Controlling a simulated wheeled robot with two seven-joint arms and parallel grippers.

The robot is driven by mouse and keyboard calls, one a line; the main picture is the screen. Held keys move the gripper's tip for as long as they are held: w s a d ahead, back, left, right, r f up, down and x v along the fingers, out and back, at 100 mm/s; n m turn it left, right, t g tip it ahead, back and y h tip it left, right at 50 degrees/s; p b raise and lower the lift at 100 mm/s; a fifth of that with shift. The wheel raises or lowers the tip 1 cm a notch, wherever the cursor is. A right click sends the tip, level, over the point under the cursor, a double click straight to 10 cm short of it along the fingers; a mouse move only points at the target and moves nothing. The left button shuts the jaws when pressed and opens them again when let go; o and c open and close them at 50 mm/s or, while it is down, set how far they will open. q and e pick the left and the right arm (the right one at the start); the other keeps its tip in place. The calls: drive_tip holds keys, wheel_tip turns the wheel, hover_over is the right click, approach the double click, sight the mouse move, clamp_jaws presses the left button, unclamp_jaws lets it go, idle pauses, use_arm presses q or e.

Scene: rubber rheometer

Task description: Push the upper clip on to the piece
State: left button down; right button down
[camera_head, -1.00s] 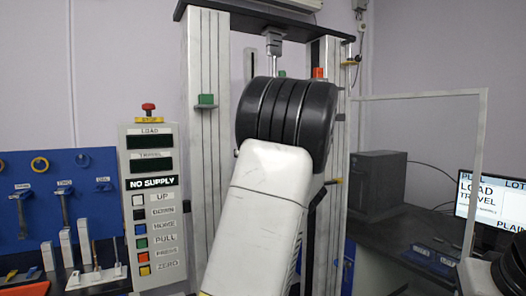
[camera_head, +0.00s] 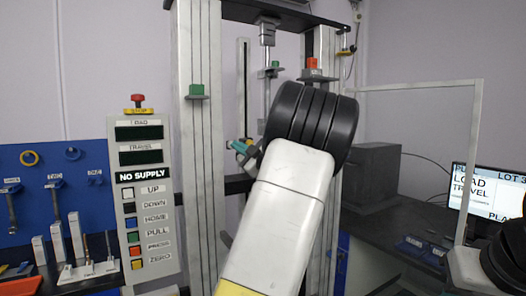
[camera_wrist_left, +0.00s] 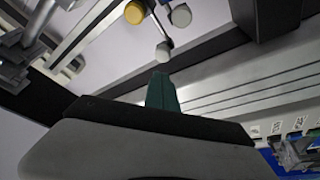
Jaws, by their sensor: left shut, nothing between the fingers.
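The test frame has two pale columns (camera_head: 192,160) and a dark top beam. A thin rod hangs from the beam's grey block (camera_head: 267,33). I cannot make out the piece. My left gripper (camera_head: 239,146) has teal fingers between the columns, below and left of that clamp, apart from it. In the left wrist view its teal fingers (camera_wrist_left: 162,92) are together and empty, close below a grey round knob (camera_wrist_left: 163,51).
The control panel (camera_head: 145,195) stands left of the frame. A blue tool board (camera_head: 50,195) is at far left. A dark box (camera_head: 372,172) and a monitor (camera_head: 490,200) stand at the right. A dark rounded part of my right arm is at the right edge.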

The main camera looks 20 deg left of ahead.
use_arm(q)
drive_tip(key=shift+x, duration=2.3)
drive_tip(key=shift+w+d, duration=0.1)
drive_tip(key=shift+w+d, duration=1.3)
drive_tip(key=shift+w, duration=0.25)
drive_tip(key=shift+d+f, duration=0.1)
